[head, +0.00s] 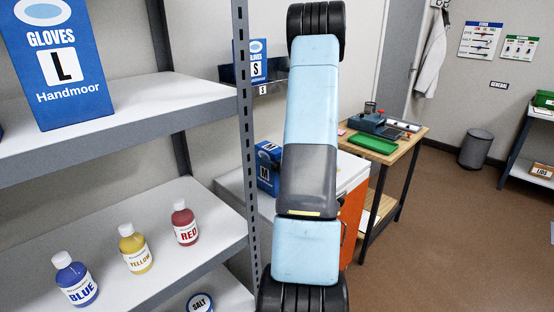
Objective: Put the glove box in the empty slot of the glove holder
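A blue glove box marked M (267,168) sits on the white-topped cabinet (355,170); my arm hides its right side. The dark glove holder (228,74) is on the wall above it. A blue glove box marked S (258,66) stands in the holder, above a small S label. My arm and a shelf post hide parts of the holder, and I see no empty slot. A large blue glove box marked L (62,98) stands on the upper left shelf. My gripper is not in view; only links of my arm show, in the middle.
A grey shelf rack fills the left, with blue (75,281), yellow (135,250) and red (185,223) bottles and a salt container (200,302). A wooden bench (392,150) with a green tray (373,144) stands behind. Brown floor is open at right, before a bin (475,149).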

